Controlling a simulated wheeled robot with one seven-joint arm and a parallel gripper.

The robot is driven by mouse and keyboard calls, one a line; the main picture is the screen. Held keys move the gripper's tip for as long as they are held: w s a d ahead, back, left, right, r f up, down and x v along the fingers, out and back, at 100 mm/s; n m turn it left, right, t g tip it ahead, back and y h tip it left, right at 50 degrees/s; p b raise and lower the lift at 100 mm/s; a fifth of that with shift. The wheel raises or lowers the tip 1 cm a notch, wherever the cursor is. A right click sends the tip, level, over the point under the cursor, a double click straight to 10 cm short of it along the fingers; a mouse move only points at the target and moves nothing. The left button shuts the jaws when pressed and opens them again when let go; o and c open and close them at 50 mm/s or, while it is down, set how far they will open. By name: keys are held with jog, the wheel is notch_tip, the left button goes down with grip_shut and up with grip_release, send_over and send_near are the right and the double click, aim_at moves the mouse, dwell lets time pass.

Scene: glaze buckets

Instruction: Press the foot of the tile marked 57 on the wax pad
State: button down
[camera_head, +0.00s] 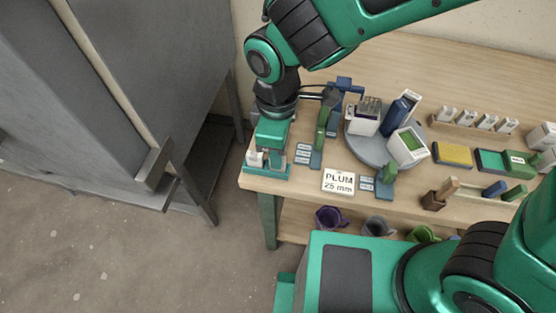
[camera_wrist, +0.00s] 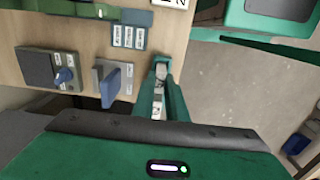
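My gripper (camera_head: 266,160) hangs low at the left front corner of the workbench, far from the tiles. In the wrist view its green fingers (camera_wrist: 161,92) show pale pieces between them; whether these are finger pads or something held I cannot tell. Several small white tiles (camera_head: 486,121) stand in a row on a wooden strip at the back right; their marks are too small to read, so I cannot pick out 57. A yellow pad (camera_head: 453,155) and a green pad (camera_head: 491,160) lie in front of them; which is the wax pad I cannot tell.
A round grey turntable (camera_head: 370,151) bears several containers mid-bench. A PLUM 25 mm sign (camera_head: 338,181) and blue label plates (camera_head: 306,155) lie at the front left. Glaze buckets (camera_head: 330,218) stand below. A grey cabinet (camera_head: 160,70) is at the left.

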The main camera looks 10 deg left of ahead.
jog(key=shift+r, duration=3.8)
